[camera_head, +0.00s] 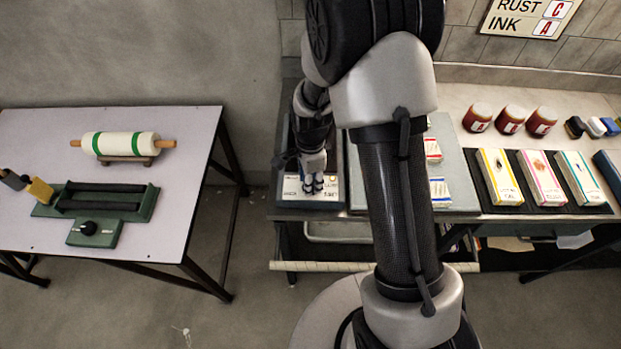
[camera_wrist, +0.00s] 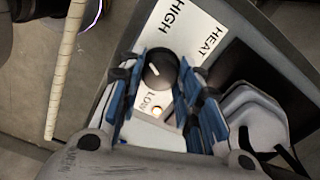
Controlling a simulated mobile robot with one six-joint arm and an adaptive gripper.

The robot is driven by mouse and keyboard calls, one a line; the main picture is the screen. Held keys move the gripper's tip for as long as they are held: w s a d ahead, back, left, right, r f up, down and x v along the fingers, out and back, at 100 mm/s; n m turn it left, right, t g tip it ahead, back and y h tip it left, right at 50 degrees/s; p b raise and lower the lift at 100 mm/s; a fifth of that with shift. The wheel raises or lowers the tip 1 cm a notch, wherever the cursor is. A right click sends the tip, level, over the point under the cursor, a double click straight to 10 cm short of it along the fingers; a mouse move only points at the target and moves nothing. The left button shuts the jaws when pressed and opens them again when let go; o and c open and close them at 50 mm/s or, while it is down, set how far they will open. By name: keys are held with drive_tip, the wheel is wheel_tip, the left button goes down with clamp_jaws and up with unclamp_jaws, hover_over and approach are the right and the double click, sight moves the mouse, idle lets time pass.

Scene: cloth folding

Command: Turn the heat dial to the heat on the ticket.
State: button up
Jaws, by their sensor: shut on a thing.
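The heat dial (camera_wrist: 163,64) is a round black knob with a white mark on its face, on a white panel (camera_wrist: 205,35) printed HIGH, HEAT and LOW. In the wrist view, my gripper (camera_wrist: 160,72) has its blue-padded fingers on both sides of the dial, shut on it. The exact setting of the mark is hard to read. In the head view my gripper (camera_head: 312,184) is down at the panel (camera_head: 292,188), hiding the dial. No ticket showing a heat can be made out.
A grey slab (camera_head: 458,170) with small packets lies right of the panel. Coloured boxes (camera_head: 500,176) and red jars (camera_head: 512,119) stand further right. A sign (camera_head: 528,17) on the wall reads RUST C, INK A. A separate table (camera_head: 190,135) at left holds a roller (camera_head: 122,144) and a green device.

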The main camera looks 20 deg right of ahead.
drive_tip(key=shift+m, duration=0.4)
drive_tip(key=o, duration=1.1)
drive_tip(key=shift+r, duration=0.15)
wheel_tip(320, 180, up, 12)
drive_tip(key=shift+f, duration=0.1)
idle(0.4)
